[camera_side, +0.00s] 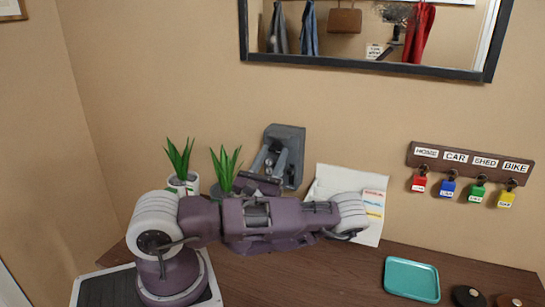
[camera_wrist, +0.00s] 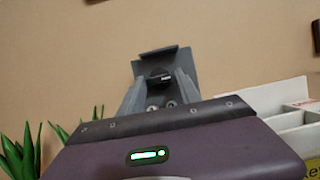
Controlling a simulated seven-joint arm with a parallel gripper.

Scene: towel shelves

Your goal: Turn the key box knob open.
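The grey key box (camera_side: 293,138) is mounted on the wall behind my arm in the side view. In the wrist view its grey body (camera_wrist: 155,58) stands straight ahead, with a small dark part (camera_wrist: 160,78), perhaps the knob, near its middle. My gripper (camera_side: 270,158) is in front of the box, its two grey fingers pointing at it. In the wrist view the fingers of my gripper (camera_wrist: 160,87) stand apart, one on each side of the dark part. I cannot tell whether they touch it. The purple wrist housing hides the lower view.
Potted plants (camera_side: 180,165) stand left of the box. A white holder with papers (camera_side: 335,180) is close on the right. A key rack (camera_side: 470,162) with coloured tags hangs further right, above a teal tray (camera_side: 412,278). A mirror (camera_side: 370,65) hangs above.

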